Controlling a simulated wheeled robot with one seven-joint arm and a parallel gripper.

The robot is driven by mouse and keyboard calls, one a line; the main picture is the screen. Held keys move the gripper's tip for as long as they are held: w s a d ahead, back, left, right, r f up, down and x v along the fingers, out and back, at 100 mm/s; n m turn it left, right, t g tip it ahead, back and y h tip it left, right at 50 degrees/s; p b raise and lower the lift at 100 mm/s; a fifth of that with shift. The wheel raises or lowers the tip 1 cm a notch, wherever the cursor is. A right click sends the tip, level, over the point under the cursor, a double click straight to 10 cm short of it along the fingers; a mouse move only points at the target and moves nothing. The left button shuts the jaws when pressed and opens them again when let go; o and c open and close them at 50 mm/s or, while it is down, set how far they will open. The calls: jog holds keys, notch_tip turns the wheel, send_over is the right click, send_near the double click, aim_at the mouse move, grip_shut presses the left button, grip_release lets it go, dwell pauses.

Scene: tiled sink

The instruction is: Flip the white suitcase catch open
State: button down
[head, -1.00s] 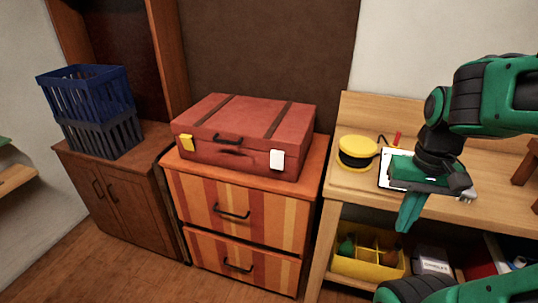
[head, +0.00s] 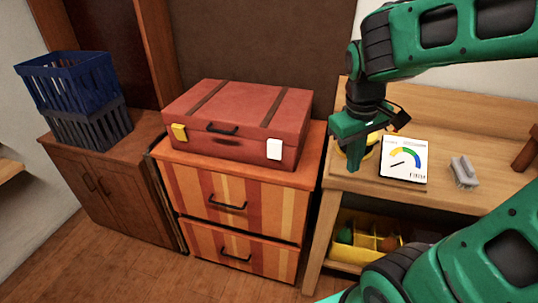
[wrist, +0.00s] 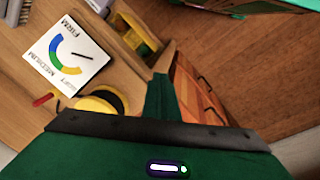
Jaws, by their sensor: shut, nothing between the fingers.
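The red suitcase (head: 235,120) lies flat and closed on the orange striped drawer unit. Its white catch (head: 275,148) is on the front face at the right and looks flat against it. A yellow catch (head: 180,132) is on the front face at the left. My gripper (head: 355,185) is shut and empty, pointing down to the right of the suitcase, in front of the wooden bench's left part and apart from the white catch. In the wrist view the shut fingers (wrist: 158,95) show; I cannot make out the white catch there.
The bench (head: 455,200) holds a white dial card (head: 404,160), a grey brush (head: 464,172) and a yellow round thing (head: 371,145) partly behind my gripper. The striped drawer unit (head: 230,205) has black handles. Blue and dark baskets (head: 70,80) stand on the left cabinet.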

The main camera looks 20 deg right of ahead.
aim_at(271, 154)
jog(key=w+a+n+t, duration=0.1)
jog(key=w+a+n, duration=0.4)
jog(key=a, duration=0.4)
jog(key=w+a+n+t, duration=0.1)
jog(key=w+a+n, duration=0.4)
jog(key=w+a, duration=0.3)
jog(key=shift+w+a+r+t+h, duration=0.15)
jog(key=shift+w+a+t+h, duration=0.2)
jog(key=shift+a, duration=0.3)
jog(key=shift+s, duration=0.1)
jog(key=x, duration=0.3)
jog(key=w+d+x, duration=0.1)
jog(key=x, duration=0.3)
jog(key=r+x, duration=0.1)
jog(key=x, duration=0.3)
jog(key=shift+w+d, duration=0.35)
jog(key=shift+w, duration=0.05)
jog(key=shift+w+d, duration=0.4)
jog(key=shift+w, duration=0.15)
